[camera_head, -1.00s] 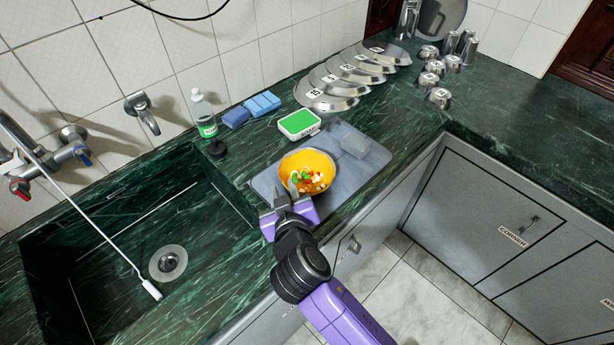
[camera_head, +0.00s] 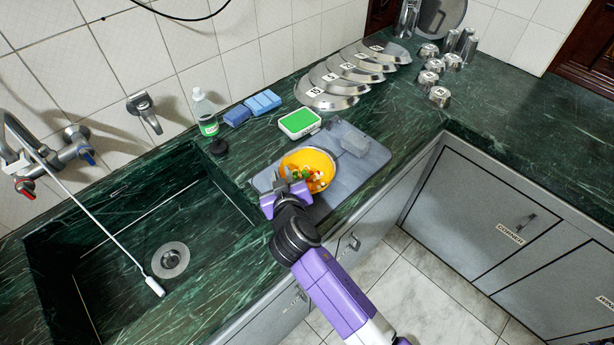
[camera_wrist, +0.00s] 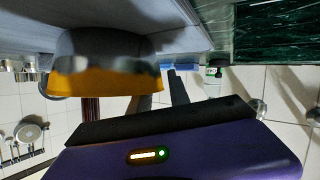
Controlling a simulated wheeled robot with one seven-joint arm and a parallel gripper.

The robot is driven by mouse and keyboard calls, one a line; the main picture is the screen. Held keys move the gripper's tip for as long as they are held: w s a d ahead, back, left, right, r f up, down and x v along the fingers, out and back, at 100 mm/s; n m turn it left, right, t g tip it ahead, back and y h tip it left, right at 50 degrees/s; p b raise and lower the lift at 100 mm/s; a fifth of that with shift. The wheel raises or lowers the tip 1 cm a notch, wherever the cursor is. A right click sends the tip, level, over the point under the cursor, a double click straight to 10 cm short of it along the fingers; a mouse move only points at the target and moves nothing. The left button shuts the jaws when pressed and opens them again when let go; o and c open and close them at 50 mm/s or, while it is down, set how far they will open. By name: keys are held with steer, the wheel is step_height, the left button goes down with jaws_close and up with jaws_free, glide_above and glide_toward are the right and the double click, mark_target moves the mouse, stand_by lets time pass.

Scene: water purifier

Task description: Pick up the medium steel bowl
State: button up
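The steel bowl (camera_head: 322,158) sits on a grey board (camera_head: 372,162) beside the sink. It is orange inside and holds small red, green and white pieces. In the wrist view, which is upside down, its grey outer wall (camera_wrist: 105,42) and orange band show near the fingers. My gripper (camera_head: 285,177) is at the bowl's left near rim in the head view. Its fingers (camera_wrist: 163,95) are apart: one passes behind the bowl's edge, seemingly inside it, and the other is outside. Whether either touches the bowl is unclear.
A green-and-white soap box (camera_head: 299,122), blue sponges (camera_head: 262,102), a bottle (camera_head: 204,112) and leaning steel plates (camera_head: 335,90) stand behind. The sink (camera_head: 120,245) opens at left. The right counter is mostly clear.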

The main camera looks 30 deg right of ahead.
jaws_close()
steer(key=shift+s+f, duration=0.1)
steer(key=shift+f, duration=0.05)
stand_by(1.0)
